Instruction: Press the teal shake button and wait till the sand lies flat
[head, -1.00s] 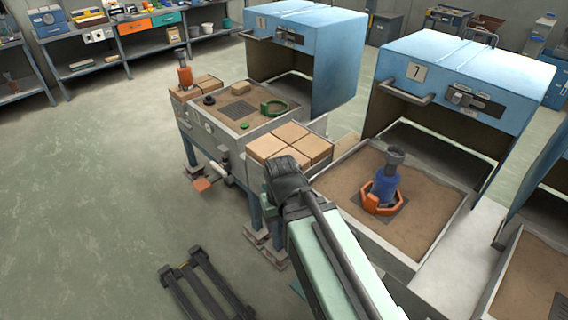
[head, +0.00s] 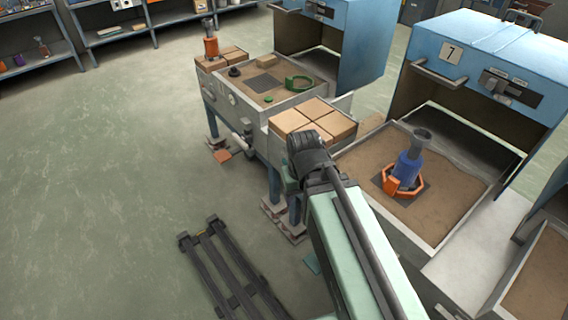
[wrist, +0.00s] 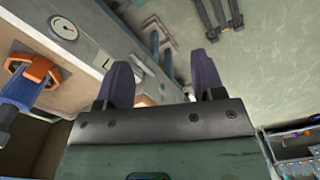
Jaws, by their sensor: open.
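My gripper (wrist: 162,58) is open and empty in the wrist view, its two purple fingers apart. In the head view it is hidden behind my arm. The sand (head: 452,197) fills the box under hood 7. A blue piece (head: 407,170) with a dark top stands in an orange ring (head: 391,188) on it. The sand around it looks nearly flat.
Tan blocks (head: 315,115) lie between the boxes. A dark rail frame (head: 232,268) lies on the floor. The floor at the left is clear.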

